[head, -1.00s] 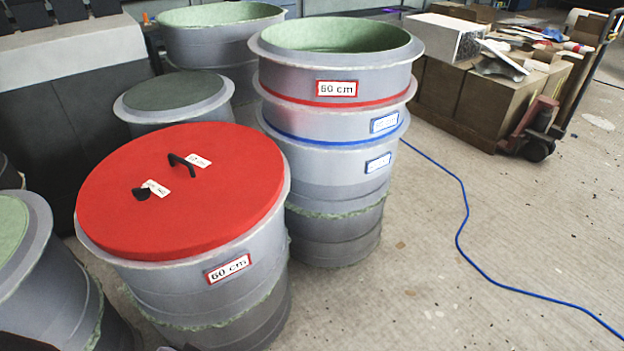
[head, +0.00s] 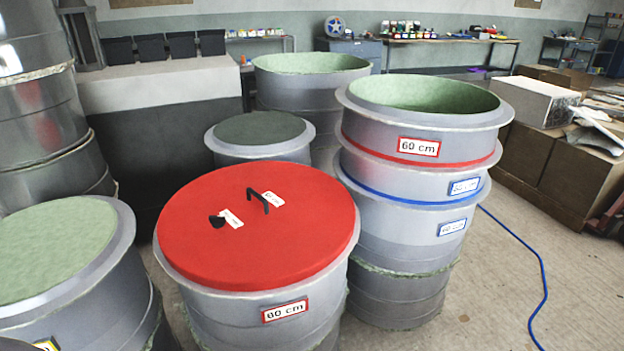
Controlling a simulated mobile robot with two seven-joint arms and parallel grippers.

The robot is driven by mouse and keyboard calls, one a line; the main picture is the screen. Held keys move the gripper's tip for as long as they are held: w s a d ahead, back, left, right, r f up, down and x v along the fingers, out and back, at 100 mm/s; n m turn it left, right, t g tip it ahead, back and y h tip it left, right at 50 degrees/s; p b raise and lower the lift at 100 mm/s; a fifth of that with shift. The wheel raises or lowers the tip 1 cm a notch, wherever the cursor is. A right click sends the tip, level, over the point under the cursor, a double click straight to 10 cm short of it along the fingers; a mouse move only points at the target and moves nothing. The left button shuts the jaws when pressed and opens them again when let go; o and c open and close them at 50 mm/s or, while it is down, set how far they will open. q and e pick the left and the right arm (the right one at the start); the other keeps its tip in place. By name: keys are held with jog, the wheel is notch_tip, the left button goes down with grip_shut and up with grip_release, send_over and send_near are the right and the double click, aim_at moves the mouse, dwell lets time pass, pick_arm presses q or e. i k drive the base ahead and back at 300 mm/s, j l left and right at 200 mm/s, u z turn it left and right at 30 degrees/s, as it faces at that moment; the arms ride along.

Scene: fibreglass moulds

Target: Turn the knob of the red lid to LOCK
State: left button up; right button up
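The red lid (head: 290,238) lies flat on a grey cylindrical mould (head: 225,318) with a red-framed "60 cm" label, in the lower middle of the head view. A black handle (head: 258,201) stands on the lid with a small white tag beside it. A small black knob (head: 216,220) sits left of the handle, next to another white tag. The writing on both tags is too small to read, so I cannot tell the knob's setting. Neither of my grippers shows in the head view.
A taller mould stack (head: 400,232) stands close on the right of the lidded mould. Another mould (head: 60,250) stands close on the left, and a smaller one (head: 255,135) behind. A blue hose (head: 537,265) crosses open floor at right. Cardboard boxes (head: 555,185) stand beyond.

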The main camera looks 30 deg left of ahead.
aim_at(217, 221)
jog(key=u, duration=1.2)
